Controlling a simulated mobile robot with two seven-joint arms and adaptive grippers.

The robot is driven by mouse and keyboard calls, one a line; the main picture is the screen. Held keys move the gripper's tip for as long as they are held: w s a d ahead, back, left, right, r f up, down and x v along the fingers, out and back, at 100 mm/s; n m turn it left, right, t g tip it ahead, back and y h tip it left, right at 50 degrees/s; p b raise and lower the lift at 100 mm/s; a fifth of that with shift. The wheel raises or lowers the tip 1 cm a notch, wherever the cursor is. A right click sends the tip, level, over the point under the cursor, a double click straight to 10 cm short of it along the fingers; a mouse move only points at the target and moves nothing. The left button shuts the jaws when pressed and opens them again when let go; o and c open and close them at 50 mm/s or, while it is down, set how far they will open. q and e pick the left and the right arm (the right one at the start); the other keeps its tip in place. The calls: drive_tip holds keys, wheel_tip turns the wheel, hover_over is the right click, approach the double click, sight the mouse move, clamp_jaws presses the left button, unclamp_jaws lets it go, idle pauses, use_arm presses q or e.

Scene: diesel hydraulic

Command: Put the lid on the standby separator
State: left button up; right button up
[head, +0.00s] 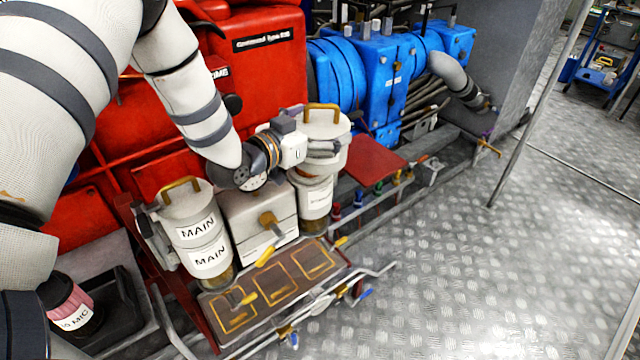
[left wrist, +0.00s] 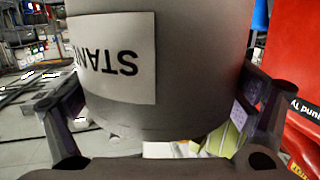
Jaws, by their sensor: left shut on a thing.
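The lid (head: 326,128) is a pale grey cylinder with a brass handle on top. My left gripper (head: 318,150) is shut on its side, above the standby separator (head: 314,197), a pale body with a white label. The lid looks upright, shifted a little to the right of the body. My gripper hides part of where they meet, so I cannot tell whether they touch. In the left wrist view the lid (left wrist: 200,60) fills the space between the fingers, its "STAN" label upside down. My right gripper is not in view.
The main separator (head: 206,262), with its brass-handled lid on, stands to the left. A white box (head: 258,215) with a brass knob sits between. A brown panel with valves and pipes (head: 275,285) lies in front. Red and blue machinery (head: 365,75) stands behind. The floor at right is clear.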

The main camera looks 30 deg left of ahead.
use_arm(q)
drive_tip(key=w+a+r+n+y, duration=0.1)
drive_tip(key=r, duration=0.1)
drive_tip(key=w+a+r+n+y+p, duration=0.1)
drive_tip(key=a+r+y, duration=0.1)
drive_tip(key=w+a+r+n+y, duration=0.1)
drive_tip(key=r, duration=0.2)
drive_tip(key=shift+w+a+n+y+p, duration=0.3)
drive_tip(key=shift+w+y+p, duration=0.05)
drive_tip(key=shift+y, duration=0.05)
drive_tip(key=shift+n+y, duration=0.5)
drive_tip(key=shift+y, duration=0.2)
drive_tip(key=f, duration=0.3)
drive_tip(key=a+f, duration=0.1)
drive_tip(key=f, duration=0.1)
drive_tip(key=shift+w+f, duration=0.15)
drive_tip(key=shift+w, duration=0.1)
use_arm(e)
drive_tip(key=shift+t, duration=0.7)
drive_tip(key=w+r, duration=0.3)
use_arm(q)
drive_tip(key=shift+f+b, duration=1.2)
drive_tip(key=shift+f, duration=2.8)
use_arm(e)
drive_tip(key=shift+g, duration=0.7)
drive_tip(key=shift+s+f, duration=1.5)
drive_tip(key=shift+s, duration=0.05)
